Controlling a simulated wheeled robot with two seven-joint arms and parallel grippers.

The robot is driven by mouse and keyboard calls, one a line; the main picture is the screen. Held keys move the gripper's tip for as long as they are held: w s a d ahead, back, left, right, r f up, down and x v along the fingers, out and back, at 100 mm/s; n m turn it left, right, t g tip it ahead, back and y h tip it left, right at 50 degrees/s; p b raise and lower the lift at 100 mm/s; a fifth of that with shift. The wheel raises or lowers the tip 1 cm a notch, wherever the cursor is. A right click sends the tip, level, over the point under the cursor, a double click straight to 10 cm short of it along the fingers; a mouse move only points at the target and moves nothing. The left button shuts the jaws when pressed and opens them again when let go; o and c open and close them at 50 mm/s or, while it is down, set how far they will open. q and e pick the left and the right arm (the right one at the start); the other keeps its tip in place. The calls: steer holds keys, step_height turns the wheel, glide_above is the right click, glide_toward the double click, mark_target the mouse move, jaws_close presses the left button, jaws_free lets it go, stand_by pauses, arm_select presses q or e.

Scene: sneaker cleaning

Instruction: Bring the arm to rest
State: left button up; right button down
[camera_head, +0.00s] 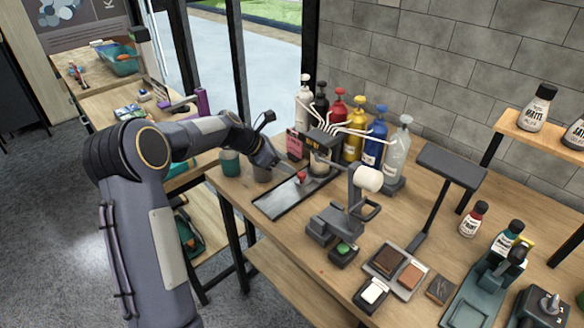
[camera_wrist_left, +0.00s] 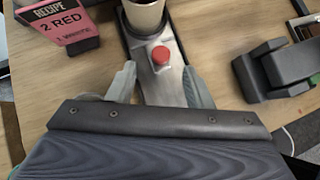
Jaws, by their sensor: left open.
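My left arm reaches in from the left in the head view. A light cup (camera_wrist_left: 144,12) stands just beyond the button, partly cut off. My right gripper is not in view.
Several coloured pump bottles (camera_head: 355,132) stand behind the tray. A pink recipe card (camera_wrist_left: 66,28) reads 2 red, 1 white. A stand with a white roller (camera_head: 368,178) is to the right. Brushes, blocks and paint bottles (camera_head: 473,218) crowd the right. The table's front edge is nearby.

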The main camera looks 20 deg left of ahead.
arm_select(q)
steer(key=shift+s+a+r, duration=0.15)
steer(key=shift+s+r, duration=0.05)
steer(key=shift+r, duration=0.05)
steer(key=s+d+r+m+y, duration=0.1)
steer(key=s+d+r+m, duration=0.2)
steer(key=s+r+m, duration=0.4)
steer(key=s+d+r+m, duration=0.2)
steer(key=s+d+m, duration=0.15)
steer(key=s, duration=0.65)
steer(key=s+d+f+m, duration=0.2)
steer(key=s+m, duration=0.5)
steer(key=s, duration=0.3)
steer(key=s+d+f+m+y, duration=0.1)
steer(key=s+d+f+m, duration=0.1)
steer(key=s+m, duration=0.6)
steer(key=s+f, duration=0.1)
steer(key=s, duration=0.2)
steer(key=shift+d+g+y, duration=0.15)
steer(key=shift+g+y, duration=0.15)
steer(key=shift+g, duration=0.1)
